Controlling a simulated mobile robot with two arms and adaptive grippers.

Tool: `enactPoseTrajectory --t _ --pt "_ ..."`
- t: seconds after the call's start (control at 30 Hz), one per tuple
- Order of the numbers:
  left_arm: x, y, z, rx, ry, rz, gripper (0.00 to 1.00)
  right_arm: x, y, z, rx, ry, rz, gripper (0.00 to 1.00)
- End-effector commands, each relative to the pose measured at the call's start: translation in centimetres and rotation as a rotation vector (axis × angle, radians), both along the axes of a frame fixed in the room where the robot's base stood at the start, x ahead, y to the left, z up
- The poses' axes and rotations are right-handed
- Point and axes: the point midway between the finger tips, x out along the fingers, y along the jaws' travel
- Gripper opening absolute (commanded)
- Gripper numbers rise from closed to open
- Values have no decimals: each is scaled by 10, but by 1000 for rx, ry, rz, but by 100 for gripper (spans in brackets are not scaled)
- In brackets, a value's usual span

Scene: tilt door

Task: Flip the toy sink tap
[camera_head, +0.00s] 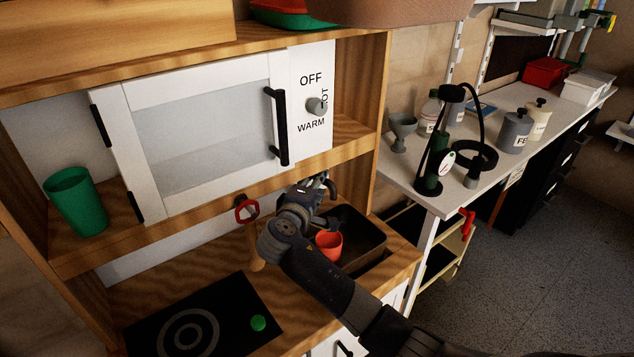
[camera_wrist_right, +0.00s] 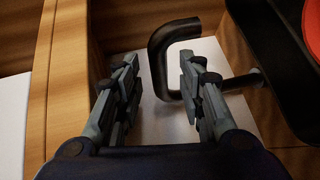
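The toy sink tap (camera_wrist_right: 158,62) is a black bent spout with a thin dark handle (camera_wrist_right: 242,82) to its right in the right wrist view. My right gripper (camera_wrist_right: 160,95) is open, its two grey fingers apart. The spout's bend shows between and beyond the fingertips; the right finger overlaps part of it, and I cannot tell whether they touch. In the head view my right gripper (camera_head: 318,188) is at the back of the dark sink basin (camera_head: 368,240), largely hiding the tap. My left gripper is not in view.
A red cup (camera_head: 329,245) stands in the basin. A wooden shelf with a white toy microwave (camera_head: 200,130) is above the counter. A red-headed utensil (camera_head: 246,209) is left of my right arm. A black hob (camera_head: 205,325) is at lower left.

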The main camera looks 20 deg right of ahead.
Motion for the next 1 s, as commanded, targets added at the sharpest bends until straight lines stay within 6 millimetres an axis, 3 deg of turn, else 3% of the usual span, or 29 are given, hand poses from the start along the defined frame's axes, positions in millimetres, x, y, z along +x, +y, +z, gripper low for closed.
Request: enactPoseTrajectory --t 0.4,0.6,0.87,0.9,1.0 --pt "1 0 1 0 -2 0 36 -63 55 14 5 1 2 36" --pt "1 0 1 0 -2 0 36 -76 66 18 2 2 1 36" --pt "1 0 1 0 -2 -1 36 -78 67 18 1 1 0 36" --pt "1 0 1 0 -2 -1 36 -78 67 18 1 1 0 34" --pt "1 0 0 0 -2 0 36 -78 67 17 4 3 0 11"
